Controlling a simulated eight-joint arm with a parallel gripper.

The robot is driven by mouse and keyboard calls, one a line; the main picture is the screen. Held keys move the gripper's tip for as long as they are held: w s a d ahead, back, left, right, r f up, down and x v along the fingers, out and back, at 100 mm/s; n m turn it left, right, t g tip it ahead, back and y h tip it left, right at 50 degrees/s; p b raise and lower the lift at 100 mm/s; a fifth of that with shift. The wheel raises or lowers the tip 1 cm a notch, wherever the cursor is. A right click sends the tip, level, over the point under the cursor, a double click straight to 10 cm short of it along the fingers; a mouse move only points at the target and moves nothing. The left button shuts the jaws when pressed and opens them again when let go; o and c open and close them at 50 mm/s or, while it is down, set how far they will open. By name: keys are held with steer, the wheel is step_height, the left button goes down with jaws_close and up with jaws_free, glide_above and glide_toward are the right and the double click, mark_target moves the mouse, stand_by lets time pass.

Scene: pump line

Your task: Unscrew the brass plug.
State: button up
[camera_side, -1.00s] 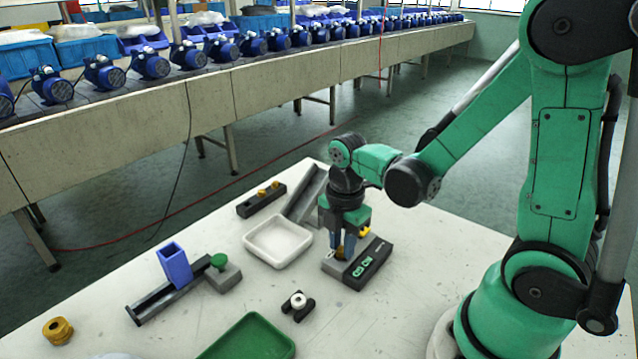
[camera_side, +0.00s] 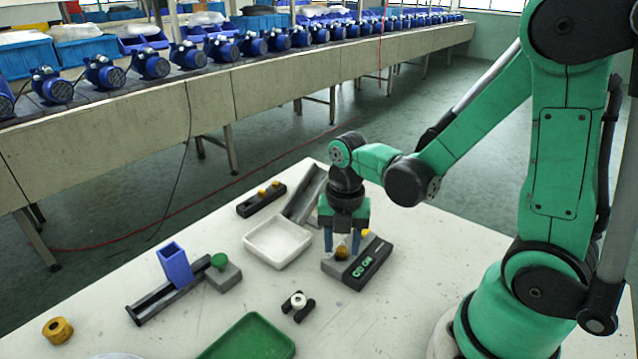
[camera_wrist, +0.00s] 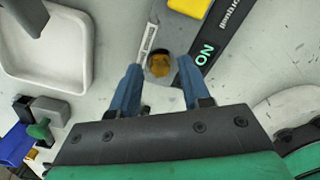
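The brass plug (camera_side: 341,252) sits on the grey part of a block marked "ON" (camera_side: 366,268) on the white table. In the wrist view the plug (camera_wrist: 159,65) lies between and just beyond the two blue fingertips. My gripper (camera_side: 342,243) points down over it. Its fingers are spread, with a gap on each side of the plug in the wrist view (camera_wrist: 157,76). Nothing is held. I cannot tell how far the plug is threaded in.
A white tray (camera_side: 259,252) stands left of the block and a green tray (camera_side: 283,349) nearer the front. A grey channel (camera_side: 305,196) lies behind.

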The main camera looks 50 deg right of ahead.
mark_target(342, 249)
steer(key=shift+r, duration=0.1)
steer(key=shift+r, duration=2.2)
steer(key=m, duration=0.2)
steer(key=r+m+t, duration=0.1)
steer(key=shift+w+a, duration=0.1)
steer(key=shift+a, duration=0.15)
steer(key=a+r+m+t, duration=0.1)
steer(key=m+t, duration=0.1)
steer(key=m, duration=0.5)
steer(key=a+r+m+t, duration=0.1)
steer(key=r+m+t, duration=0.1)
steer(key=m, duration=0.5)
steer(key=a+r+m+t, duration=0.1)
steer(key=r+m+t, duration=0.1)
steer(key=m, duration=0.5)
steer(key=shift+w, duration=0.25)
